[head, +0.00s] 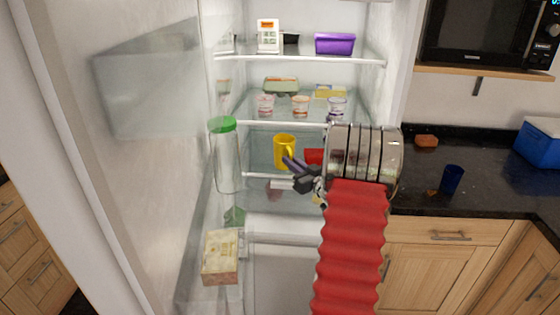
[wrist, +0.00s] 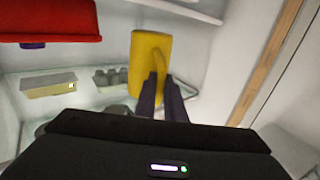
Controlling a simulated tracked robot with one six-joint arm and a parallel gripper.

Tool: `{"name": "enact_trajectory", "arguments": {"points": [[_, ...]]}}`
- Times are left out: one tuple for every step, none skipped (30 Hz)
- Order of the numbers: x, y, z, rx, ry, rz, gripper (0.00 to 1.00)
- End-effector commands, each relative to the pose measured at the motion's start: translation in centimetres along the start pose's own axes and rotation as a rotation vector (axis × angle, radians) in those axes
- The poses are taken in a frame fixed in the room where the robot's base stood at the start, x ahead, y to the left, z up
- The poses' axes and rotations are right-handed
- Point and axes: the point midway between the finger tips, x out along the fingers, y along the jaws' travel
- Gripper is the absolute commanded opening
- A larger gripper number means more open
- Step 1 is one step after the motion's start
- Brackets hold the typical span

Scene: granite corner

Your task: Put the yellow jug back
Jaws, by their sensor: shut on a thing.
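The yellow jug (head: 283,143) is inside the open fridge, upright, at the level of the shelf below the small cups. It also shows in the wrist view (wrist: 146,58), with its handle towards my fingers. My gripper (head: 291,163) is shut on the jug's handle, its two dark fingers (wrist: 162,92) reaching it from the front. I cannot tell whether the jug's base touches the glass shelf (head: 258,157).
A red container (head: 314,156) is close right of the jug, partly behind my arm. A green-lidded glass jar (head: 225,155) stands left in the door. Several small cups (head: 300,105) are on the shelf above. A purple tub (head: 334,43) sits higher up.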

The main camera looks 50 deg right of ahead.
Motion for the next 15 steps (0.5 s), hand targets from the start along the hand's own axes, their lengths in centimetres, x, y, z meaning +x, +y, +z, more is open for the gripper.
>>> {"name": "enact_trajectory", "arguments": {"points": [[1.1,-0.1,-0.1,-0.002,0.003,-0.004,0.0],[1.6,-0.1,0.0,-0.002,0.002,-0.005,0.0],[2.3,-0.1,0.0,-0.002,0.002,-0.004,0.0],[2.9,-0.1,0.0,-0.001,0.002,-0.003,0.0],[3.4,-0.1,0.0,-0.001,0.003,-0.004,0.0],[4.1,-0.1,0.0,-0.001,0.002,-0.004,0.0],[4.6,-0.1,0.1,-0.001,0.002,-0.004,0.0],[5.1,-0.1,0.0,-0.001,0.002,-0.004,0.0],[5.7,-0.2,0.0,-0.001,0.002,-0.004,0.0],[6.0,-0.2,0.0,-0.001,0.003,-0.004,0.0],[6.3,-0.1,0.1,-0.001,0.002,-0.003,0.0],[6.6,-0.1,0.1,-0.001,0.001,-0.003,0.0],[6.8,-0.1,0.1,-0.001,0.001,-0.002,0.0],[6.9,-0.1,0.0,-0.001,0.002,-0.002,0.0],[6.9,-0.1,0.0,-0.001,0.002,-0.002,0.0]]}}
